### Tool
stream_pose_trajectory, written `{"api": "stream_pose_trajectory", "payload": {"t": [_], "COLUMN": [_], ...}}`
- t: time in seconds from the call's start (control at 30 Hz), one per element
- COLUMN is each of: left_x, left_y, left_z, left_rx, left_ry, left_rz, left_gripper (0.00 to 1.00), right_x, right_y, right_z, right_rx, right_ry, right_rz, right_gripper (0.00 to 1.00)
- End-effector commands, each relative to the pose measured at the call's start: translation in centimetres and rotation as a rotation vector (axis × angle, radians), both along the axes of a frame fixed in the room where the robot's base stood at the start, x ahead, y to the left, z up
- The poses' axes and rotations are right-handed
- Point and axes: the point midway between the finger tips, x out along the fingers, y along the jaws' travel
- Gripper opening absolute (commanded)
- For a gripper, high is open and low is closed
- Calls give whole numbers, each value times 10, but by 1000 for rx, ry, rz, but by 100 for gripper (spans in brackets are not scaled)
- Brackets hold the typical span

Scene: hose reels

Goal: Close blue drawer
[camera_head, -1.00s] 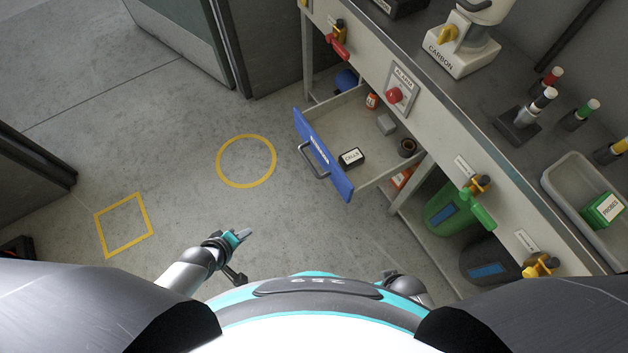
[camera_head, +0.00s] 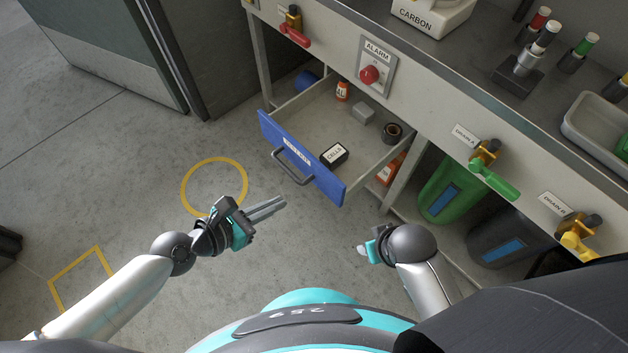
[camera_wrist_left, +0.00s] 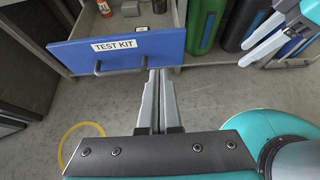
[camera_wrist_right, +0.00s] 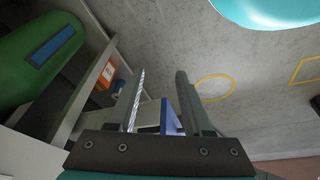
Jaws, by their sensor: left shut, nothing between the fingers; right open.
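The blue drawer (camera_head: 298,158) is pulled out from under the counter, with its dark handle (camera_head: 291,169) on the front. In the left wrist view its blue front (camera_wrist_left: 118,52) is labelled TEST KIT. Inside lie a black CELLS box (camera_head: 334,154), an orange-red bottle (camera_head: 343,91), a grey block (camera_head: 363,112) and a dark roll (camera_head: 392,132). My left gripper (camera_head: 283,203) is shut and empty, in front of the drawer and below its handle. My right gripper (camera_wrist_right: 160,88) is open and empty; the drawer's blue front (camera_wrist_right: 170,117) shows beyond its fingers.
A green bin (camera_head: 450,188) and a dark bin (camera_head: 497,236) stand under the counter, right of the drawer. Valves with red (camera_head: 295,36), green (camera_head: 495,181) and yellow handles jut from the counter front, beside an alarm button (camera_head: 369,74). The floor before the drawer is clear.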

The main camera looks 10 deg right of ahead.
Motion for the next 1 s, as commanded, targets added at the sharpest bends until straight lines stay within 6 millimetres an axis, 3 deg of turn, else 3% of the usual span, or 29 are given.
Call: {"api": "stream_pose_trajectory", "payload": {"t": [0.63, 0.8, 1.0], "left_x": [46, 61, 68], "left_y": [-63, -84, -93], "left_z": [-47, -46, -45], "left_rx": [3, 3, 4], "left_ry": [-2, -4, -2], "left_rz": [-2, 0, 0], "left_gripper": [0, 0, 0], "right_x": [12, 11, 10], "right_y": [2, 1, 1], "right_z": [64, 76, 85], "right_rx": [13, 15, 16], "right_ry": [-97, -113, -124], "right_rz": [-3, -3, -4], "right_gripper": [50, 50, 50]}}
